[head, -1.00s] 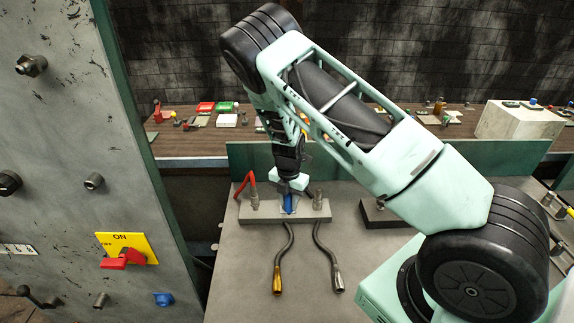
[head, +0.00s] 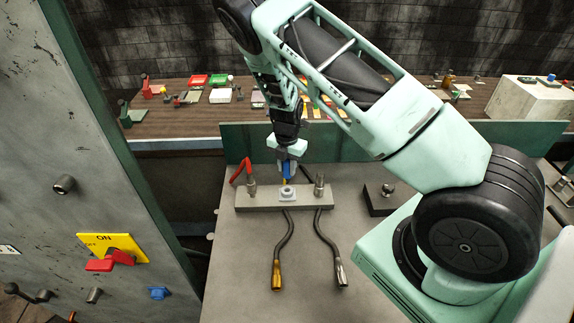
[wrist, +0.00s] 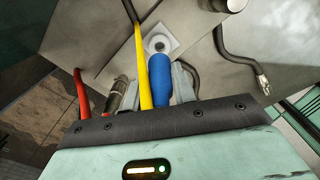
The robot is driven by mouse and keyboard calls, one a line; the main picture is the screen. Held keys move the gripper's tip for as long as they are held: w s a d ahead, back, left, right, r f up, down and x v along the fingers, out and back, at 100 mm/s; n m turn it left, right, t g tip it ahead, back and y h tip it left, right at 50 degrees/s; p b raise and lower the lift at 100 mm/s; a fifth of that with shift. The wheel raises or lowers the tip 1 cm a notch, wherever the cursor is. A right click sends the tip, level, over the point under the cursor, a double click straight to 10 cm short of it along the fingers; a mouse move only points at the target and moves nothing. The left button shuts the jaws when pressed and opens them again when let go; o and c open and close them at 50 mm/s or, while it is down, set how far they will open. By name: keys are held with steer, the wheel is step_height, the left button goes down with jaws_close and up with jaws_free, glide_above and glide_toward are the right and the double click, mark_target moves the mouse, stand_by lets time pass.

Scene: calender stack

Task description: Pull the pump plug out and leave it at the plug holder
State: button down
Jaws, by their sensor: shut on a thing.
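My gripper (head: 288,158) is shut on the blue pump plug (head: 291,168). It holds the plug up, just behind and above a white square socket (head: 287,193) on a grey bar. The socket face now shows bare. In the wrist view the blue plug (wrist: 165,78) lies between the fingers, its far end close to the socket ring (wrist: 158,43) in the picture. A yellow strip or cable (wrist: 141,60) runs beside it. I cannot tell for sure which fixture is the plug holder; a dark block with a metal knob (head: 380,203) stands to the right.
The grey bar (head: 253,203) carries a red-handled fitting (head: 242,172) on the left and a metal fitting (head: 319,185) on the right. Two dark hoses with metal ends hang in front. A panel with a red switch (head: 118,257) stands left. Bare bench lies between bar and dark block.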

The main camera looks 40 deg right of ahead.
mark_target(287, 174)
steer(key=shift+r, duration=0.2)
steer(key=shift+f+b, duration=0.65)
steer(key=shift+f, duration=1.5)
steer(key=c, duration=2.1)
jaws_free()
steer(key=shift+r+p, duration=0.1)
steer(key=shift+p, duration=0.25)
jaws_close()
steer(key=shift+f+b, duration=0.65)
steer(key=shift+f, duration=0.85)
steer(key=shift+a, duration=0.1)
steer(key=o, duration=1.3)
jaws_free()
steer(key=shift+o, duration=0.2)
steer(key=shift+r, duration=0.1)
